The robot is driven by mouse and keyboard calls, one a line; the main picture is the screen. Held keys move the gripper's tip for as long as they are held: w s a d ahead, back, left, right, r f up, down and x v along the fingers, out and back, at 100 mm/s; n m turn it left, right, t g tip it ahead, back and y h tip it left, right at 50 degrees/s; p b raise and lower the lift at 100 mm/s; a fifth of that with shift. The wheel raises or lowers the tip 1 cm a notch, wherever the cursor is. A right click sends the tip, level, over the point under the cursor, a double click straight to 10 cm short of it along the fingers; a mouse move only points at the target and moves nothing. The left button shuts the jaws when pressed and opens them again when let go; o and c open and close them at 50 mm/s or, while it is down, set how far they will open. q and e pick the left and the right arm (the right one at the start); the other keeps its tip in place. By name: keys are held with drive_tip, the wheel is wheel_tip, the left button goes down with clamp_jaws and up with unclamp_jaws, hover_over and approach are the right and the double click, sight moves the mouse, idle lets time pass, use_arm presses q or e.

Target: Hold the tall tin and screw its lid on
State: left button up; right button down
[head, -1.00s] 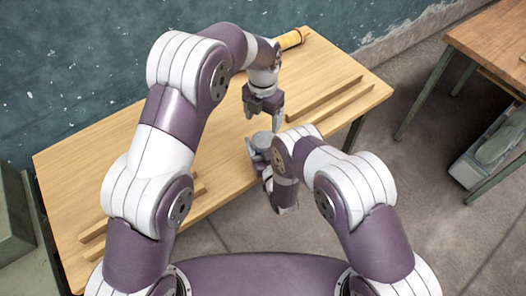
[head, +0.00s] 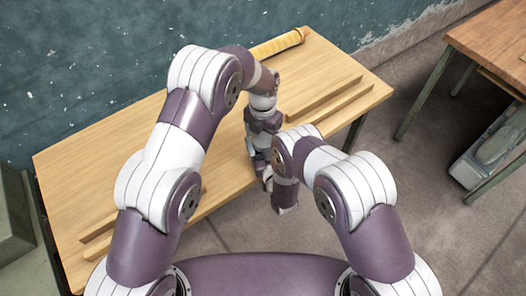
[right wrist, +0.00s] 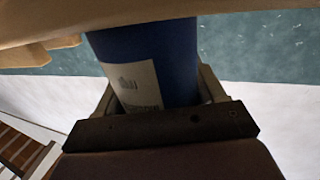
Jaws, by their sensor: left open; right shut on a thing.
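The tall tin is a blue cylinder (right wrist: 150,45) with a pale label, filling the upper middle of the right wrist view. My right gripper (right wrist: 157,97) is shut on it, with a finger on each side. In the head view the tin is mostly hidden behind my arms near the table's front edge. My left gripper (head: 260,140) is open, pointing down over the place of the tin's top. Its fingertips are largely hidden, so I cannot tell whether they touch anything. The lid cannot be made out now.
The wooden table (head: 120,150) has wide clear room on its left. Wooden strips (head: 325,98) lie at the right, and others (head: 100,236) at the front left. A yellow cylinder (head: 278,44) lies at the back edge. Another table (head: 490,45) stands off to the right.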

use_arm(q)
drive_tip(key=shift+f, duration=0.15)
drive_tip(key=c, duration=0.9)
drive_tip(key=o, duration=1.2)
